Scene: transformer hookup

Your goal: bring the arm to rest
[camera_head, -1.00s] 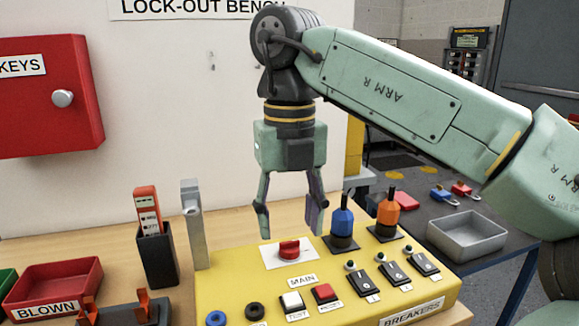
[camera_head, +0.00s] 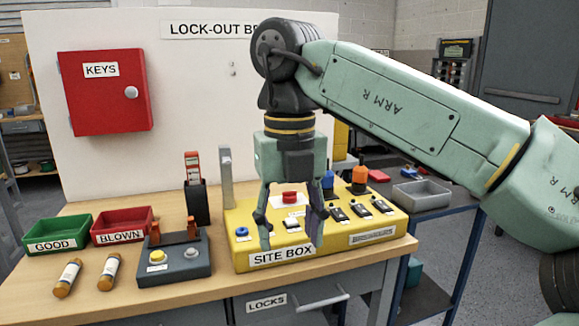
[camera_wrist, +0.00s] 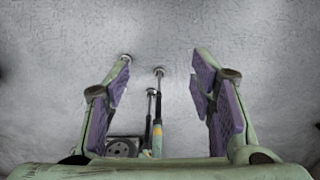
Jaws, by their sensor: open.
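My gripper (camera_head: 290,222) hangs fingers-down in the head view, in front of the yellow site box (camera_head: 378,232) and hiding part of its front and top. Its fingers are spread with nothing between them. In the wrist view my gripper (camera_wrist: 163,95) also shows open, with purple pads apart and no object held. My arm reaches in from the right of the head view, its upper link sloping down to the right.
The wooden bench (camera_head: 190,300) carries a green GOOD tray (camera_head: 58,235), a red BLOWN tray (camera_head: 122,226), two fuses and a dark fuse block (camera_head: 175,262). A LOCKS drawer (camera_head: 275,305) is below. A side table with a grey tray (camera_head: 422,195) stands at right.

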